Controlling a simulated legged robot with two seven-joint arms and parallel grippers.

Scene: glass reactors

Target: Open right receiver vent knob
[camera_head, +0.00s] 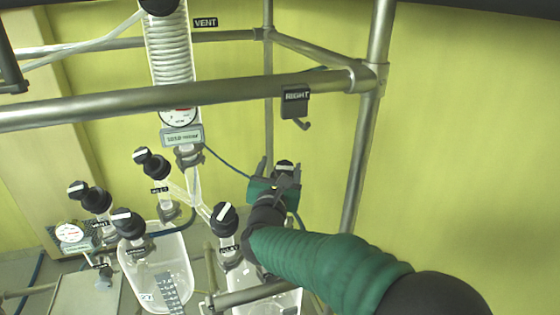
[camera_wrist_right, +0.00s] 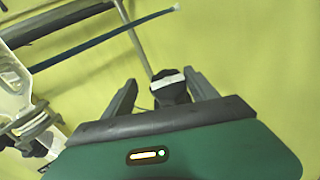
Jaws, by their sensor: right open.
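A black knob with a white bar (camera_head: 285,166) stands at the right receiver, between the fingers of my right gripper (camera_head: 278,172). Its label is not visible, so I cannot read whether it is the vent. In the wrist view the knob (camera_wrist_right: 169,84) sits between the two dark fingertips of my right gripper (camera_wrist_right: 160,92), with a gap on each side. The gripper is open. The right receiver (camera_head: 262,300) is a clear vessel below, partly hidden by my right arm. My left gripper is not in view.
Another black knob (camera_head: 224,217) stands left of my right wrist. The left receiver (camera_head: 155,265) carries several similar knobs. A metal rail (camera_head: 240,90) crosses above, with a RIGHT sign and hook (camera_head: 296,104). A glass coil column (camera_head: 170,55) stands at the upper left.

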